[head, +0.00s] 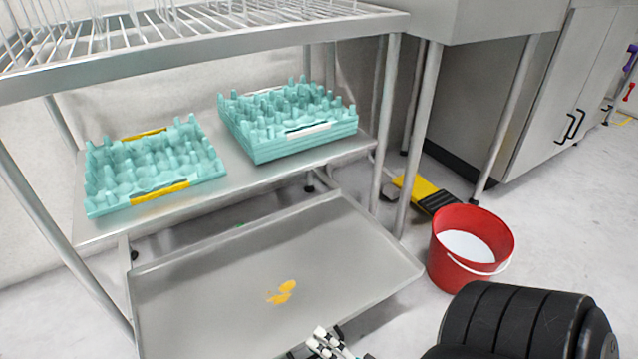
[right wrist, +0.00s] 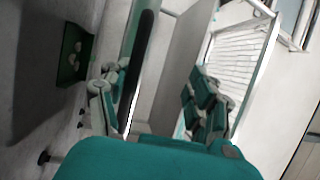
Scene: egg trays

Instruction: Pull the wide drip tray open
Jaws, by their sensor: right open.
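The wide drip tray (head: 215,290) is a large grey metal tray low under the rack, with a raised rim and yellow stains on its floor. It juts out in front of the rack's legs. My right gripper (head: 325,343) is at the bottom edge of the head view, by the tray's front rim; I cannot tell if it touches. In the right wrist view the right gripper (right wrist: 158,97) has its two fingers apart, with a dark bar-like edge showing between them. I cannot tell whether that edge is the tray's rim. My left gripper is not in view.
Two teal egg trays, one with yellow strips (head: 165,187) and a stacked one with white strips (head: 262,150), sit on the metal shelf (head: 235,180) above. A red bucket (head: 452,265) stands on the floor right of the drip tray. A yellow-and-black object (head: 425,192) lies behind it.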

